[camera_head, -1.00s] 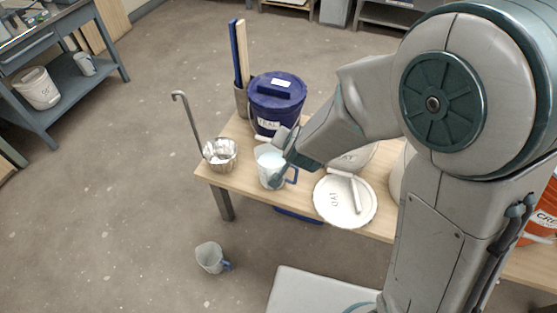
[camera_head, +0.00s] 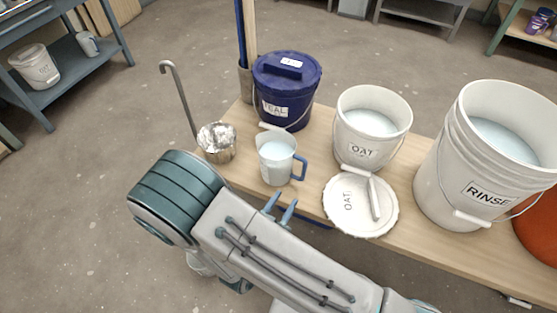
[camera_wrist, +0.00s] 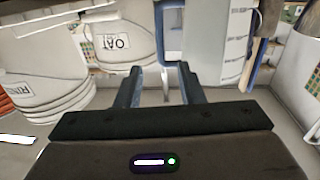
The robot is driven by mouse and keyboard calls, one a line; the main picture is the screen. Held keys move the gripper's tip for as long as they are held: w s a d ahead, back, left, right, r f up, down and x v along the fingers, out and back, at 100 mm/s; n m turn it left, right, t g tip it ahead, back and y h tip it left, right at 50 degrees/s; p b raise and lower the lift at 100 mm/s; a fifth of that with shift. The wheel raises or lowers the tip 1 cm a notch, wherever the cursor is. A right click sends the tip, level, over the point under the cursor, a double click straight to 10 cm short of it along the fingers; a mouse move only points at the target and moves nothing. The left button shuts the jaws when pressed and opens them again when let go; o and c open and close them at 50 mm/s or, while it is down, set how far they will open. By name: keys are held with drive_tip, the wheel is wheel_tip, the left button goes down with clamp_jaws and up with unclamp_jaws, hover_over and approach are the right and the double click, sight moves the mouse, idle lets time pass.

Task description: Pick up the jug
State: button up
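The jug (camera_head: 276,162) is a pale measuring jug with a blue handle (camera_head: 300,167). It stands upright on the wooden table, with pale contents showing inside. My gripper (camera_head: 281,206) is open and empty at the table's front edge, just in front of the jug and apart from it. In the wrist view, the two fingers (camera_wrist: 160,72) are spread. The jug's blue handle (camera_wrist: 169,30) shows beyond the gap between them, and its marked body (camera_wrist: 213,45) is to the right.
The metal ladle pot (camera_head: 217,142) stands left of the jug and the lidded teal bucket (camera_head: 287,90) behind it. The OAT bucket (camera_head: 371,125), its lid (camera_head: 345,205) and the RINSE bucket (camera_head: 460,190) stand to the right. A side shelf (camera_head: 62,85) is at far left.

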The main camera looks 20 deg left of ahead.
sight(303, 172)
drive_tip(key=w, duration=0.4)
drive_tip(key=w+d+b, duration=0.1)
drive_tip(key=w, duration=0.3)
drive_tip(key=w+d+b, duration=0.1)
drive_tip(key=w, duration=0.3)
drive_tip(key=shift+w, duration=0.25)
drive_tip(key=shift+c, duration=0.3)
clamp_jaws()
idle(0.7)
